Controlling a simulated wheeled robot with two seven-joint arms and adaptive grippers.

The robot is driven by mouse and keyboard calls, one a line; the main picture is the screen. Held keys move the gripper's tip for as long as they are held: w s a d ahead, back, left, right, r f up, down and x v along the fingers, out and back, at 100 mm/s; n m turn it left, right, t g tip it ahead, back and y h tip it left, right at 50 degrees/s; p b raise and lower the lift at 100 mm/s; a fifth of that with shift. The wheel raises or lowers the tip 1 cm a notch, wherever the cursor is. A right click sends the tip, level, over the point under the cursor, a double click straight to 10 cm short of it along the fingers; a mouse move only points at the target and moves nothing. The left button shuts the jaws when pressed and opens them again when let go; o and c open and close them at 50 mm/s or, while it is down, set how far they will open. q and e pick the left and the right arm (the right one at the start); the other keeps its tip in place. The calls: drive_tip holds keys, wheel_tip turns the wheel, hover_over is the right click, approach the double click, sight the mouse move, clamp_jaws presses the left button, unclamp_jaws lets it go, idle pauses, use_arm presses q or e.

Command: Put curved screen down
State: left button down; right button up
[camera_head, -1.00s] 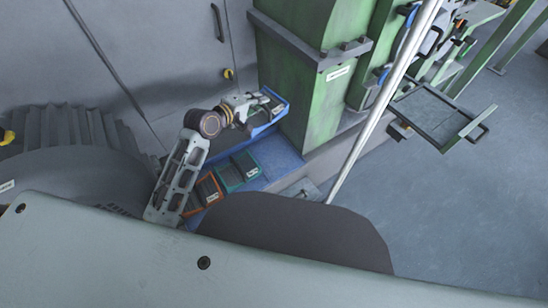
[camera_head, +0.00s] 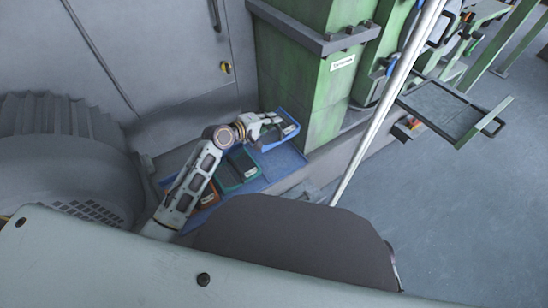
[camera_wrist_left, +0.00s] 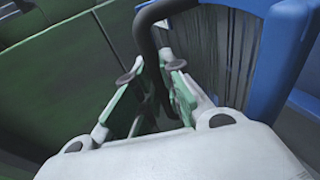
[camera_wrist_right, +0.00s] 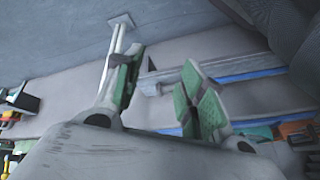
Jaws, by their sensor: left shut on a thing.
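The curved screen, a blue frame with dark slats, shows at the back of the blue platform in the head view (camera_head: 291,124). It fills the right of the left wrist view (camera_wrist_left: 285,60), with a dark curved handle (camera_wrist_left: 146,35). My left gripper (camera_head: 272,122) is shut on that handle; its fingers also show in the left wrist view (camera_wrist_left: 151,72). I cannot tell whether the screen touches the platform. My right gripper (camera_wrist_right: 160,80) is open and empty in the right wrist view. It is not seen in the head view.
A green-framed screen (camera_head: 225,180) and an orange-framed one (camera_head: 208,198) lie on the blue platform (camera_head: 282,162), left of the held screen. A green machine column (camera_head: 300,75) stands close behind. A metal pole (camera_head: 385,105) slants at right. Grey floor at right is open.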

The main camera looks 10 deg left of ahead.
sight(283, 123)
use_arm(q)
drive_tip(key=f, duration=0.1)
drive_tip(key=f+b, duration=0.1)
drive_tip(key=f, duration=0.1)
drive_tip(key=shift+w+d+f, duration=0.1)
drive_tip(key=shift+w+d, duration=0.2)
drive_tip(key=shift+w+d+f+b, duration=0.1)
drive_tip(key=shift+f+b, duration=0.3)
use_arm(e)
drive_tip(key=shift+s+a+r, duration=0.1)
drive_tip(key=shift+a+r, duration=0.15)
drive_tip(key=shift+r, duration=0.5)
drive_tip(key=shift+a+r, duration=0.2)
drive_tip(key=shift+r, duration=0.5)
use_arm(q)
drive_tip(key=shift+f, duration=0.1)
drive_tip(key=shift+f+b, duration=1.3)
drive_tip(key=shift+f, duration=1.15)
use_arm(e)
drive_tip(key=shift+t+y, duration=0.6)
drive_tip(key=shift+t, duration=0.1)
drive_tip(key=shift+a+f, duration=0.25)
drive_tip(key=shift+f, duration=1.05)
drive_tip(key=shift+a+f, duration=0.25)
drive_tip(key=shift+f, duration=1.05)
drive_tip(key=shift+m, duration=0.3)
